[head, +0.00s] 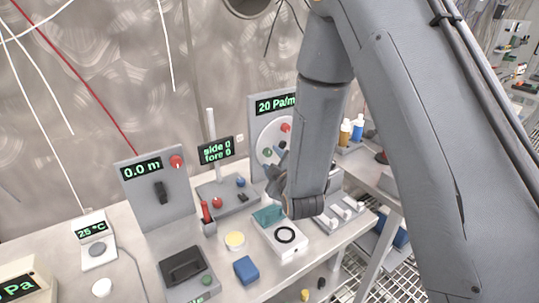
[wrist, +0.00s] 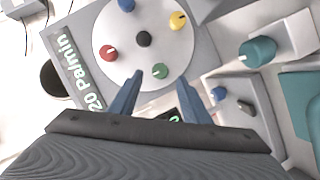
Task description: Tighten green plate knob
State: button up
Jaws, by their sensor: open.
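The green plate knob (wrist: 160,71) sits on a round white plate (wrist: 120,62) with a red knob (wrist: 108,53), a blue knob (wrist: 127,5), a yellow knob (wrist: 178,20) and a dark centre piece (wrist: 143,39). In the head view the green knob (head: 267,152) shows on the upright panel, left of my arm. My gripper (wrist: 160,84) is open, its two blue-grey fingers pointing at the plate, one either side of the green knob's line. Whether they touch it I cannot tell. In the head view my gripper (head: 275,172) is in front of the plate's lower part.
The panel's display (head: 275,103) reads 20 Pa/min. A teal knob (wrist: 258,52) on a white block is at right in the wrist view.

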aim_at(269, 154)
jog(key=shift+p+x, duration=0.45)
jog(key=shift+x, duration=1.9)
jog(key=c, duration=1)
